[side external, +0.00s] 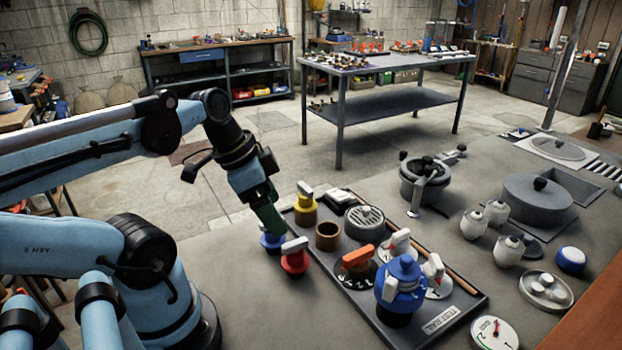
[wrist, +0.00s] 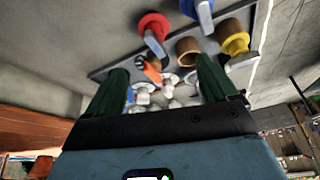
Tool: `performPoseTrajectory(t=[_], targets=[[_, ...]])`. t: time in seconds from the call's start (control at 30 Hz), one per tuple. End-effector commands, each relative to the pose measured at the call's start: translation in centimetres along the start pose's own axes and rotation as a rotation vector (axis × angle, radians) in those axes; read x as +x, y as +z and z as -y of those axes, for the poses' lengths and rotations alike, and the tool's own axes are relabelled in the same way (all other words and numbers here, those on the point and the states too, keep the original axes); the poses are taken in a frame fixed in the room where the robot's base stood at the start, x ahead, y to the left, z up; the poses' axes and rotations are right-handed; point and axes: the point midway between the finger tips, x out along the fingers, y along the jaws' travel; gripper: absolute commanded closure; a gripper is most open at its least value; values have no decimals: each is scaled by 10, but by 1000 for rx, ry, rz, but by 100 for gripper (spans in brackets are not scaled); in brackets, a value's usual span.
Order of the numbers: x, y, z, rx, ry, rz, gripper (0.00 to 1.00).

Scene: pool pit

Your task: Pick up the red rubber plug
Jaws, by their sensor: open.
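The red rubber plug (side external: 294,261), with a pale grey tab handle on top, stands upright at the near left edge of the dark tray (side external: 455,312). In the wrist view the red plug (wrist: 152,25) shows near the top, beyond the fingertips and left of centre. My gripper (side external: 273,226) points down, just left of and above the red plug, in front of a blue plug (side external: 268,243) that it partly hides. In the wrist view the two green fingers of my gripper (wrist: 160,66) are spread apart, with nothing held between them.
A yellow plug (side external: 305,207), a brown cup (side external: 328,236), an orange-handled piece (side external: 357,262) and a large blue-topped fitting (side external: 401,285) crowd the tray. White jars (side external: 474,224) and a round grey pot (side external: 537,202) stand to the right.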

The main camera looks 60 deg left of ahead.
Motion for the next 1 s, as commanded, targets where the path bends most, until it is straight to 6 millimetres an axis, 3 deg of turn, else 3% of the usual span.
performPoseTrajectory(t=[0.27, 0.7, 1.0], targets=[[-6, 11, -3, 74, 52, 0, 14], [39, 11, -5, 75, 51, 0, 14], [57, 11, -6, 74, 50, 0, 14]])
